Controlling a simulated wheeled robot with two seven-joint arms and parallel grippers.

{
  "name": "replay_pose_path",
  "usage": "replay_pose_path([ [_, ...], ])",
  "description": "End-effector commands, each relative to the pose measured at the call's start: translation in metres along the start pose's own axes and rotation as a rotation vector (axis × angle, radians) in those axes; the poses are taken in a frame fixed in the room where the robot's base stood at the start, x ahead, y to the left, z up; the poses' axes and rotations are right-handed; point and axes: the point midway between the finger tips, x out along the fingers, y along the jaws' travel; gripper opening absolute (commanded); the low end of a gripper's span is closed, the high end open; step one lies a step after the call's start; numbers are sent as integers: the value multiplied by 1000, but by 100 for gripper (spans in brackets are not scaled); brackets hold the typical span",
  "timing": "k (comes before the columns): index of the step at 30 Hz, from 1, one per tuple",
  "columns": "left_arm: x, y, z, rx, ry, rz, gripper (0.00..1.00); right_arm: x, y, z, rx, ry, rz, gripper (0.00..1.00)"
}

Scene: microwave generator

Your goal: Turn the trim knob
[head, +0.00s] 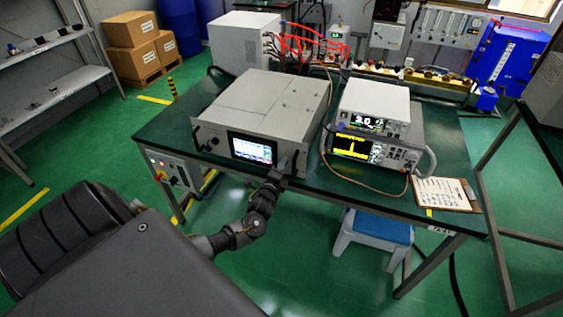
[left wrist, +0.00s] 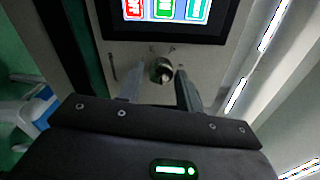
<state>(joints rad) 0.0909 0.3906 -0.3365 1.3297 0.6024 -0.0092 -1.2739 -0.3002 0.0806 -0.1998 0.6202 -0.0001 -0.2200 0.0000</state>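The microwave generator (head: 260,100) is a grey box on the green bench, with a lit screen (head: 252,149) on its front. In the left wrist view the trim knob (left wrist: 160,70) is a small, round, metallic knob on the panel below the screen (left wrist: 165,10). My left gripper (head: 284,168) is at the right part of the generator's front in the head view, where it hides the knob. In the left wrist view its fingers (left wrist: 158,84) are apart, one on each side of the knob. I cannot tell whether they touch it. My right gripper is not in view.
Two stacked instruments (head: 376,122) stand right of the generator, with a cable (head: 340,181) looping along the bench edge. A clipboard (head: 440,193) lies at the right. A blue-topped stool (head: 380,228) is below the bench. A white box with red cables (head: 245,42) stands behind.

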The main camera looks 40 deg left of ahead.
Motion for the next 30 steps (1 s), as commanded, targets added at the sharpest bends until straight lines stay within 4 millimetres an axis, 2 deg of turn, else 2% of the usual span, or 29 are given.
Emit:
replay_pose_path([
  [5,-1,0,0,-1,0,0,35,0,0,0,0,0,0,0],
  [8,-9,1,0,-1,0,-1,35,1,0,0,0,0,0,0],
  [21,-89,2,0,-1,1,1,35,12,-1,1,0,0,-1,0],
  [25,-102,1,0,0,0,1,35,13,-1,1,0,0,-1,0],
  [30,-108,0,0,-1,0,0,35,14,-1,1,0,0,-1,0],
])
